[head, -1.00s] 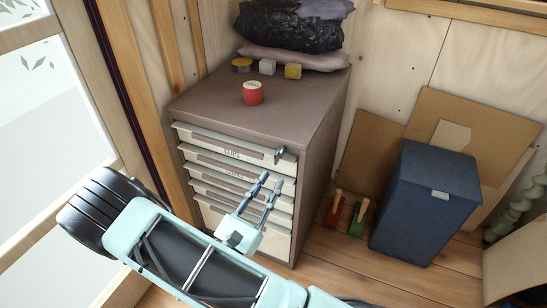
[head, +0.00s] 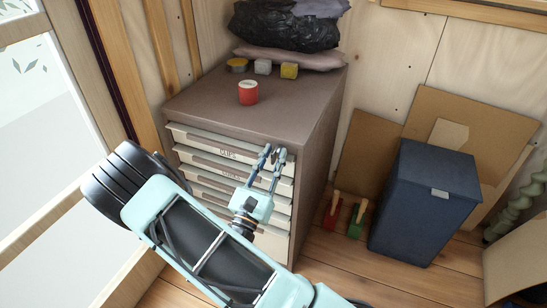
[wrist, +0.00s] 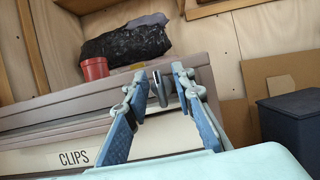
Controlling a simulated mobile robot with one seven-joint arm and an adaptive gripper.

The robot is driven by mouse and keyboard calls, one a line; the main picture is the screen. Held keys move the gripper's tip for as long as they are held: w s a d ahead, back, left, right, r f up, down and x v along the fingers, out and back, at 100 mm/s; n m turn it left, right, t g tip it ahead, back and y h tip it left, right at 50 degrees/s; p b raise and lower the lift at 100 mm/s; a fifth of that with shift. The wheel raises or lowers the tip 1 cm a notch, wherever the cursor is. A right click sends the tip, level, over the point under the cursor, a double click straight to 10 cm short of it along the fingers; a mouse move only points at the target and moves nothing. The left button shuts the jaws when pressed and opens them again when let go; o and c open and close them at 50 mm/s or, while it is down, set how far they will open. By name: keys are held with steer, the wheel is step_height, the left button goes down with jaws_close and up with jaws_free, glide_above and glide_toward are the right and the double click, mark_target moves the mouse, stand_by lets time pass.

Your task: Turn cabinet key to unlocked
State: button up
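The brown cabinet (head: 205,103) has pale drawers, with the top one (head: 205,145) labelled CLIPS. Its grey metal key (wrist: 158,88) sticks out near the right end of the top drawer front, seen in the wrist view. My gripper (head: 273,149) is in front of that corner; it also shows in the wrist view (wrist: 158,74). Its two fingers are open, one on each side of the key, with gaps visible between key and fingers. In the head view the fingers largely hide the key. I cannot tell the lock's state.
A red cup (head: 248,92), small yellow and white blocks and black bags (head: 285,28) rest on the cabinet top. A blue bin (head: 425,205) and leaning boards (head: 470,130) stand at the right.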

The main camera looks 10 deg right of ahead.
steer(key=shift+w, duration=0.1)
jaws_close()
stand_by(0.4)
steer(key=m+g+h, duration=0.1)
steer(key=m, duration=0.1)
steer(key=m+g+h, duration=0.1)
steer(key=m, duration=0.2)
steer(key=shift+p, duration=0.35)
steer(key=m+g, duration=0.1)
steer(key=m, duration=0.2)
steer(key=m+g+h, duration=0.1)
steer(key=m, duration=0.2)
steer(key=shift+d+m+g, duration=0.1)
steer(key=shift+m+g, duration=0.2)
steer(key=shift+g, duration=0.1)
steer(key=m+g, duration=0.1)
steer(key=m, duration=0.2)
steer(key=m+g, duration=0.1)
steer(key=m, duration=0.2)
steer(key=shift+f+g, duration=0.1)
steer(key=shift+g, duration=0.3)
steer(key=shift+s+d+f+m+g+y, duration=0.1)
steer(key=shift+m+g+y, duration=0.15)
steer(key=shift+m, duration=0.95)
steer(key=shift+s+m+g+y, duration=0.1)
steer(key=shift+m+g+y, duration=0.15)
steer(key=shift+m, duration=0.95)
